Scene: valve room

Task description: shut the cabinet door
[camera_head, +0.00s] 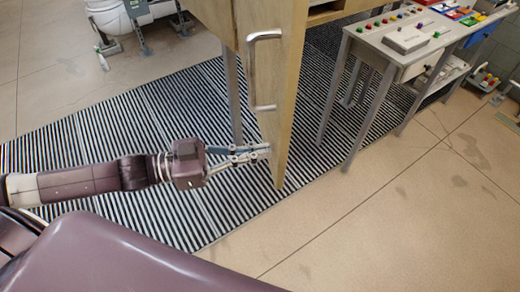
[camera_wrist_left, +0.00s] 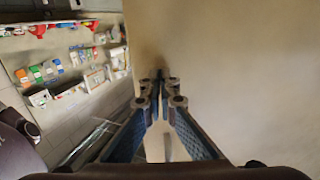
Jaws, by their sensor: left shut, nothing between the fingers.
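The cabinet door (camera_head: 284,110) is a light wooden panel with a metal bar handle (camera_head: 264,72). It stands open, swung out from the wooden cabinet (camera_head: 218,16) at the top of the head view. My left gripper (camera_head: 266,150) is shut and empty, with its fingertips at the lower part of the door, below the handle. In the left wrist view the gripper's fingertips (camera_wrist_left: 160,95) are together in front of a plain beige panel (camera_wrist_left: 235,80), which fills the right side. Whether they touch it I cannot tell. My right gripper is not in view.
A grey control table (camera_head: 400,50) with coloured buttons stands right of the door. A striped mat (camera_head: 150,110) lies under the cabinet. White equipment (camera_head: 130,15) stands at the back left. The tiled floor (camera_head: 400,220) at the lower right is clear.

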